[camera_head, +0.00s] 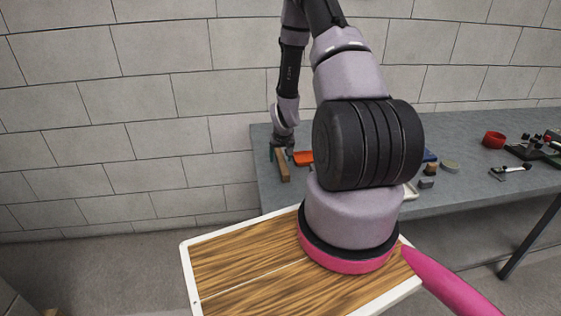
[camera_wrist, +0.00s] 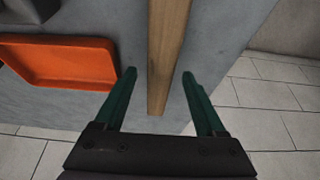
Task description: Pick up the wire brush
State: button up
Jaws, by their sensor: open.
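The wire brush shows as a long brown wooden bar (camera_head: 285,169) lying near the left end of the grey table; I see no bristles. In the wrist view its wooden length (camera_wrist: 166,50) runs from the top edge down between my fingers. My gripper (camera_wrist: 158,75) is open, with one green finger on each side of the bar and a gap on both sides. In the head view my gripper (camera_head: 281,150) is over the table's left end, at the bar's far end. I cannot tell its height above the bar.
An orange tray (camera_wrist: 60,62) lies left of the bar in the wrist view; in the head view it (camera_head: 303,158) is to the right. The grey table (camera_head: 460,188) holds a red ring-shaped item (camera_head: 494,140) and several small parts farther right. A block wall stands behind.

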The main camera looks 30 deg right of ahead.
aim_at(281, 157)
jog(key=shift+w+f, duration=0.15)
jog(key=shift+f, duration=0.25)
grip_shut()
jog(key=shift+r, duration=0.1)
notch_tip(281, 157, up, 10)
jog(key=shift+f, duration=0.1)
dwell(0.4)
